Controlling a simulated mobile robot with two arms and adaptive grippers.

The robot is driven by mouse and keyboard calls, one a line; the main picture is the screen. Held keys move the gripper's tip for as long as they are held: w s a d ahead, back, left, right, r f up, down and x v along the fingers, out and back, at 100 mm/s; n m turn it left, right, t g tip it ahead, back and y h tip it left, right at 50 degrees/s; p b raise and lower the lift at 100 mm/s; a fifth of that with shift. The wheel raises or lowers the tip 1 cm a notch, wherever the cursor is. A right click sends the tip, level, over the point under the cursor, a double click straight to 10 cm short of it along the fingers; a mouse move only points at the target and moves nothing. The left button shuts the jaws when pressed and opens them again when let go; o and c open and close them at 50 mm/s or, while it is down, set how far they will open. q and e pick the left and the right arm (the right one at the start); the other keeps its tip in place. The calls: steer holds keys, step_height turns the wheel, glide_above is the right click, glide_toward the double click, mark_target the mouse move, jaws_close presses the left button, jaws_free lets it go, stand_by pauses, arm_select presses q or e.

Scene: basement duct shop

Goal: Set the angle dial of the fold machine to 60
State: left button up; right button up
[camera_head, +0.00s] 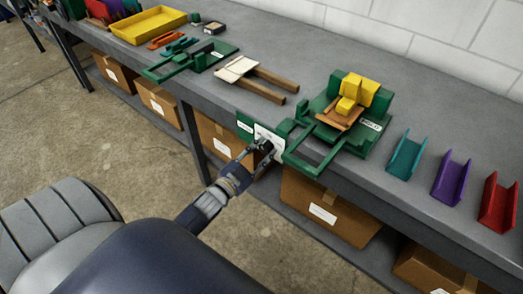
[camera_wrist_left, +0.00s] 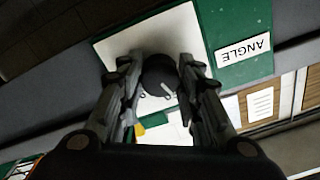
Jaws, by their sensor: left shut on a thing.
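The fold machine (camera_head: 358,112) is green with a yellow block on top and stands on the grey bench. Its dial plate (camera_head: 247,126), green and white, faces the bench's front side. In the left wrist view the white dial face (camera_wrist_left: 187,30) carries a round black knob (camera_wrist_left: 160,77) with a pale pointer mark. A label reading ANGLE (camera_wrist_left: 243,50) appears upside down beside it. My left gripper (camera_head: 266,146) is at the plate, its fingers on either side of the knob, shut on it; they also show in the wrist view (camera_wrist_left: 158,80). The scale numbers are not readable. My right gripper is not in view.
Teal (camera_head: 406,155), purple (camera_head: 452,178) and red (camera_head: 497,202) channel pieces lie right of the machine. Left on the bench are another green tool (camera_head: 192,60), wooden bars (camera_head: 265,79) and a yellow tray (camera_head: 148,24). Cardboard boxes (camera_head: 322,208) fill the shelf below.

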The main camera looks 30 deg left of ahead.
arm_select(q)
steer(key=shift+m, duration=1.7)
steer(key=o, duration=1.1)
steer(key=shift+s, duration=0.1)
steer(key=s, duration=1.1)
steer(key=shift+s+a, duration=0.4)
steer(key=shift+f, duration=0.1)
